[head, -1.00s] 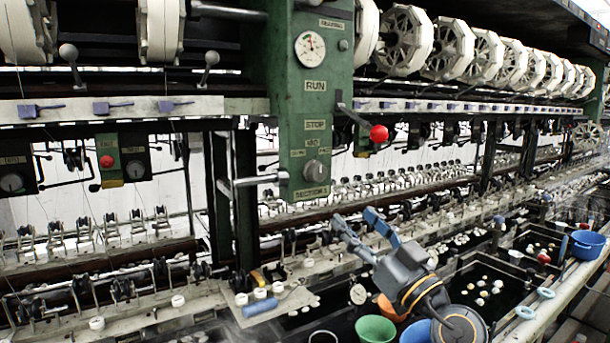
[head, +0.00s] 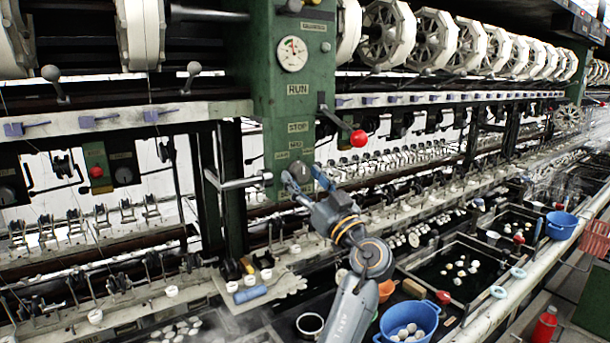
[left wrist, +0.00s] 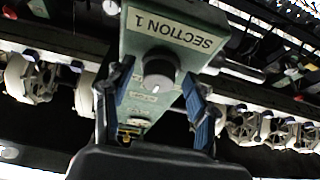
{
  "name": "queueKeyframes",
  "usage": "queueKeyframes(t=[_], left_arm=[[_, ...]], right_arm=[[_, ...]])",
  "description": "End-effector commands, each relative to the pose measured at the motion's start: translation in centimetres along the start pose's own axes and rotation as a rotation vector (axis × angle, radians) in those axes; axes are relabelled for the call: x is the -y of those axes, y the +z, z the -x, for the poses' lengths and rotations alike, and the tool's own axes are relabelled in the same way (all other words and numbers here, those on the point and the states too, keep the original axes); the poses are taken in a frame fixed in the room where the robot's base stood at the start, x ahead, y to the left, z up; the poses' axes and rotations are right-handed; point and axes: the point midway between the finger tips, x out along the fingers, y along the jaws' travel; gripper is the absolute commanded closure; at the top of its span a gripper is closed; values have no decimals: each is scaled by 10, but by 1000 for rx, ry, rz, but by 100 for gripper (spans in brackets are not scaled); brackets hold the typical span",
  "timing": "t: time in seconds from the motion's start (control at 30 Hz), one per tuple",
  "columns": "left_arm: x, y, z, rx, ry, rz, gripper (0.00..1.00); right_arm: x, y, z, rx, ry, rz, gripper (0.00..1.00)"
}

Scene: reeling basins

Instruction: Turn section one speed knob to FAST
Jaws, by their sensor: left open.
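The section one speed knob (head: 301,175) is a round dark grey knob low on the green control column (head: 265,110). In the left wrist view the knob (left wrist: 158,72) sits below a "SECTION 1" plate (left wrist: 175,30) that appears upside down. My left gripper (head: 306,182) is open at the foot of the column, right at the knob. In the left wrist view its blue-padded fingers (left wrist: 160,95) stand on either side of the knob, with gaps showing. I cannot tell how deep they reach. The gripper hides the column's lower end in the head view. My right gripper is not in view.
A lever with a red ball (head: 358,138) sticks out right of the knob. A metal bar (head: 235,182) juts from the column's left. Below are a blue basin (head: 410,318) and a blue-handled tool (head: 250,294). Open air lies in front of the column.

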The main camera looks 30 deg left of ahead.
Motion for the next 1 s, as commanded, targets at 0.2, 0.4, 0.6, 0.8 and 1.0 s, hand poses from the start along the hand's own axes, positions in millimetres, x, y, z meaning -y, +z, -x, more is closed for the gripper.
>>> queueKeyframes(t=[0.2, 0.4, 0.6, 0.8, 1.0], left_arm=[[0, 0, 0, 0, 0, 0, 48], [0, 0, 0, 0, 0, 0, 89], [0, -1, 0, -1, 0, 1, 97], [0, -1, -1, -3, 2, -5, 97], [1, -2, -1, -6, 23, -55, 97]], right_arm=[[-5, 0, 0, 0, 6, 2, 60], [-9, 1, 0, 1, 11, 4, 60], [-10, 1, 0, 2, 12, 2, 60], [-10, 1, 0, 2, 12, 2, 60], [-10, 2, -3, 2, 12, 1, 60]])
